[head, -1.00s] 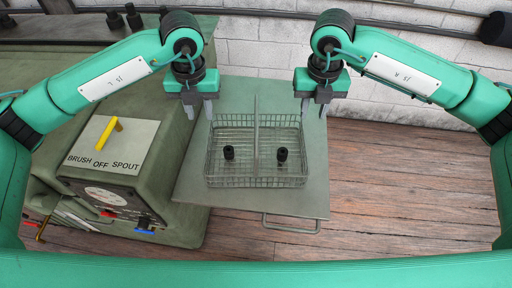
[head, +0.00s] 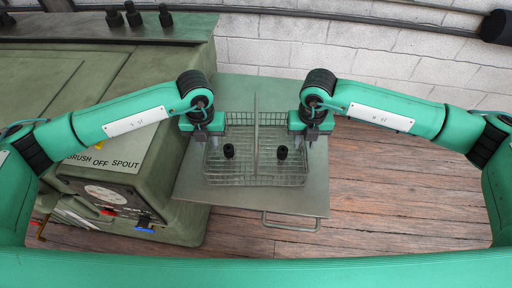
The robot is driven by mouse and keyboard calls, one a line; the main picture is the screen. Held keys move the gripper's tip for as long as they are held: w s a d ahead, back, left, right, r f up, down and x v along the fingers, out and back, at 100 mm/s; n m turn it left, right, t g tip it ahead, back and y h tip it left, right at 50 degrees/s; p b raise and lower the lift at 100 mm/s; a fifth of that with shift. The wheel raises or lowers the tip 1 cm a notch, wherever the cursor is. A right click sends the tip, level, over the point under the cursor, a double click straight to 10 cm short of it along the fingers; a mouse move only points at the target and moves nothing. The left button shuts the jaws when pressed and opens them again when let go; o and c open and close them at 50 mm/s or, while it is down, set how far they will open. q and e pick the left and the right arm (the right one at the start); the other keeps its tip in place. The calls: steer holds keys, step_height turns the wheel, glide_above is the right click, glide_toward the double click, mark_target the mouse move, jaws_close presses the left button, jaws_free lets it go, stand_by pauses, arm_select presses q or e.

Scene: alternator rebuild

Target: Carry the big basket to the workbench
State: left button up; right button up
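The big basket (head: 256,180) is a wire mesh basket with a tall divider down its middle. It rests on a grey-green metal shelf. One small black part (head: 229,151) stands in its left compartment and another black part (head: 282,153) in its right one. My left gripper (head: 200,148) points down at the basket's left side wall, its fingers apart. My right gripper (head: 308,143) points down at the right side wall, its fingers also apart. The grippers hide parts of both side walls. I cannot tell whether the fingers touch the wire. No workbench is clearly identifiable.
The shelf (head: 258,205) has a bar handle (head: 291,226) at its front. A green machine (head: 170,210) lettered BRUSH OFF SPOUT stands directly left. Several black parts (head: 133,15) stand on its back ledge. A white block wall (head: 380,65) is behind; wooden floor (head: 400,190) is clear at right.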

arm_select(q)
jaws_close()
arm_select(e)
jaws_close()
